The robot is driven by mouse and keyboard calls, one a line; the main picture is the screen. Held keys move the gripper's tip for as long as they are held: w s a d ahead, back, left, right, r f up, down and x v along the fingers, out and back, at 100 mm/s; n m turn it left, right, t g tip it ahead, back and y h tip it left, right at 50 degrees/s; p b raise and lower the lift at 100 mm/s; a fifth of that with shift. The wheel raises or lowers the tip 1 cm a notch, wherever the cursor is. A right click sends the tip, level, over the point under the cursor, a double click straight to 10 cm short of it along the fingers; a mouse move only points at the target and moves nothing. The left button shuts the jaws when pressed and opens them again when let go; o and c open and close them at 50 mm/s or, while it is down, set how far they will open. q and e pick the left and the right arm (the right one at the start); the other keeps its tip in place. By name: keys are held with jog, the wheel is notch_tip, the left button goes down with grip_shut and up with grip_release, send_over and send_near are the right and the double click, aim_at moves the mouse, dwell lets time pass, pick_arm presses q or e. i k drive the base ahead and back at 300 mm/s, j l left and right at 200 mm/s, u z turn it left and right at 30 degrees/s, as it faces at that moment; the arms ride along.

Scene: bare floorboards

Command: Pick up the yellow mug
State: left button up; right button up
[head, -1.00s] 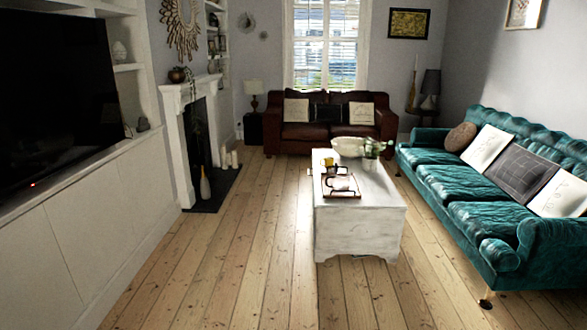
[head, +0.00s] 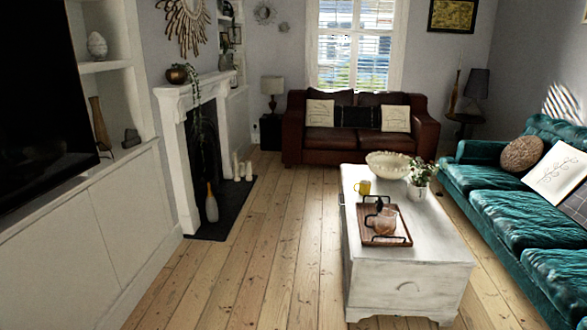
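The small yellow mug (head: 363,187) stands on the white coffee table (head: 417,263), near its left edge. It is behind the brown tray (head: 402,235) and in front and left of the pale bowl (head: 388,163). The mug is upright and small in the head view. Neither my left gripper nor my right gripper is in view.
Bare floorboards (head: 262,262) lie clear to the left of the table. A teal sofa (head: 520,222) stands close along the right. A brown sofa (head: 335,140) is at the back, and a fireplace (head: 190,155) is on the left. A potted plant (head: 420,180) stands beside the bowl.

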aim_at(364, 185)
jog(key=i+u, duration=0.1)
jog(key=i, duration=0.5)
jog(key=i+l+u, duration=0.1)
jog(key=i, duration=0.55)
jog(key=i+l+u, duration=0.15)
jog(key=i, duration=0.45)
jog(key=i+l+u, duration=0.1)
jog(key=i, duration=0.5)
jog(key=i+z, duration=0.15)
jog(key=i, duration=0.3)
jog(key=i+z, duration=0.2)
jog(key=i, duration=0.25)
jog(key=i+j+z, duration=0.15)
jog(key=i, duration=0.3)
jog(key=i+j+z, duration=0.2)
jog(key=i, duration=0.25)
jog(key=i+z, duration=0.4)
jog(key=i, duration=0.15)
jog(key=i+j+z, duration=0.1)
jog(key=i+z, duration=0.35)
jog(key=i, duration=0.15)
